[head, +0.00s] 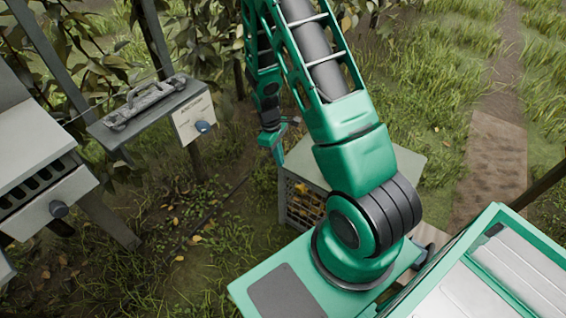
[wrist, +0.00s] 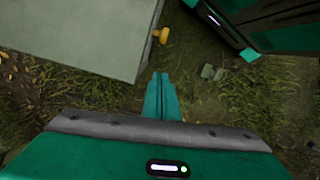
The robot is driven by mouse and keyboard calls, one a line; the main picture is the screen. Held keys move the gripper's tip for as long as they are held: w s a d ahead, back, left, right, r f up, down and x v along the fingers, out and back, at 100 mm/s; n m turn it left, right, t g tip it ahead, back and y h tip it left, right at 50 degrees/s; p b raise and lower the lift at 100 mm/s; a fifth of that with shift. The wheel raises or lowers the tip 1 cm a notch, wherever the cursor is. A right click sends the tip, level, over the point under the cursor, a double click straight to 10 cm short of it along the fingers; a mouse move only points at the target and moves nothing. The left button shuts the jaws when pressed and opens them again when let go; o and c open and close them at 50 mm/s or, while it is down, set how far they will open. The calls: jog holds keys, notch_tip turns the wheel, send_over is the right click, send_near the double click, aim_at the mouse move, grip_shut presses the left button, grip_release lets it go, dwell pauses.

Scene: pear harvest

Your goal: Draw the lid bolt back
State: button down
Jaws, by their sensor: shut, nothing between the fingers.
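A crate with a pale grey-green flat lid (head: 409,160) stands on the grass beside my base, partly hidden behind my arm. Its open-mesh side (head: 302,205) shows yellow-orange things inside. In the wrist view the lid (wrist: 75,35) fills the upper left. A small yellow knob (wrist: 160,35) sticks out at its right edge; it may be the bolt's handle, but the bolt itself cannot be made out. My gripper (wrist: 162,76) is shut and empty, its fingers below the knob in the picture and apart from it. In the head view my gripper (head: 279,160) is by the crate's left side.
On the left stand a grey cabinet (head: 45,205) with a dark knob and a shelf (head: 112,140) carrying a grey metal piece. A pale panel (head: 195,115) with a blue knob is fixed beside the shelf. Posts and leafy plants stand behind.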

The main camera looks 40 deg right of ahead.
aim_at(301, 187)
jog(key=shift+s+d+f, duration=0.4)
jog(key=shift+s+f, duration=0.35)
jog(key=shift+f, duration=0.85)
jog(key=shift+s+d+f, duration=0.45)
jog(key=shift+s+f, duration=0.25)
jog(key=shift+f, duration=0.95)
jog(key=shift+s+d+f, duration=0.4)
jog(key=shift+s+f, duration=0.35)
jog(key=shift+f, duration=0.85)
